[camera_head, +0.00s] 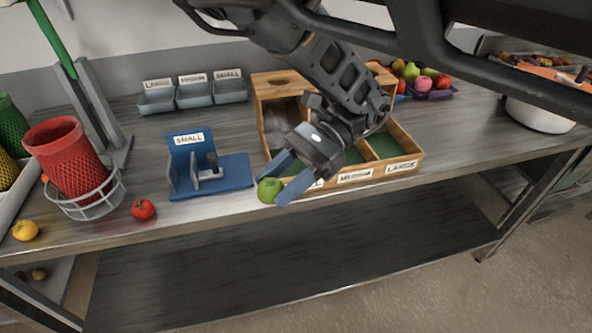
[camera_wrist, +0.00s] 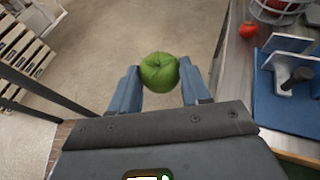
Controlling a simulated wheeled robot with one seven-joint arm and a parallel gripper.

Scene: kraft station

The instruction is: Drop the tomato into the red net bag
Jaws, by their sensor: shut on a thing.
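The red tomato (camera_head: 143,209) lies on the table near its front edge, right of the red net bag (camera_head: 72,160). The bag stands open-topped in a white wire holder (camera_head: 92,202). The tomato also shows at the upper right of the wrist view (camera_wrist: 248,30). My gripper (camera_head: 277,190) is shut on a round green fruit (camera_head: 269,190), which looks like a green apple; it sits between the fingertips in the wrist view (camera_wrist: 159,72). The gripper is at the table's front edge, well right of the tomato, with the blue fixture between them.
The blue fixture (camera_head: 228,172) labelled SMALL stands between gripper and tomato. A wooden sorting box (camera_head: 408,150) lies under my arm. A yellow fruit (camera_head: 25,230) is at the far left. Grey bins (camera_head: 193,96) stand at the back. Open floor shows beyond the table edge.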

